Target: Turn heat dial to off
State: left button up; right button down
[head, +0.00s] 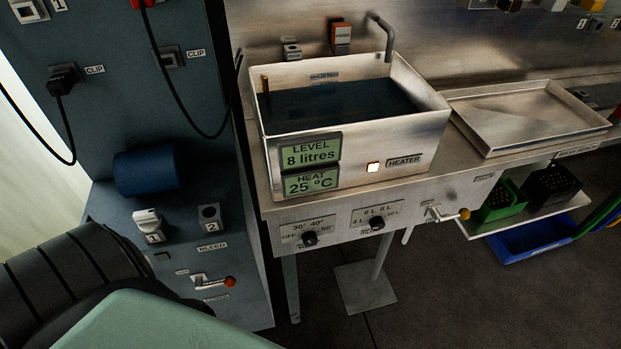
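The heat dial (310,238) is a black knob on the metal front panel below the water tank. Marks for OFF, 30°, 40° and 50° are printed around it; its pointer direction is too small to tell. A similar black level dial (376,223) with litre marks sits to its right. The tank (350,145) holds dark water. Its display (310,183) reads HEAT 25 °C, and the level display (311,152) reads 8 litres. The heater light (373,168) glows. Neither of my grippers is in view.
A lever with a yellow knob (464,214) sticks out right of the dials. A dark blue-grey cabinet (205,165) stands close on the left, with a red-knobbed lever (229,282). A shallow metal tray (530,118) lies on the counter. The floor before the dials looks clear.

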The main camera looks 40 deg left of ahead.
aim_at(309, 239)
jog(key=u, duration=1.05)
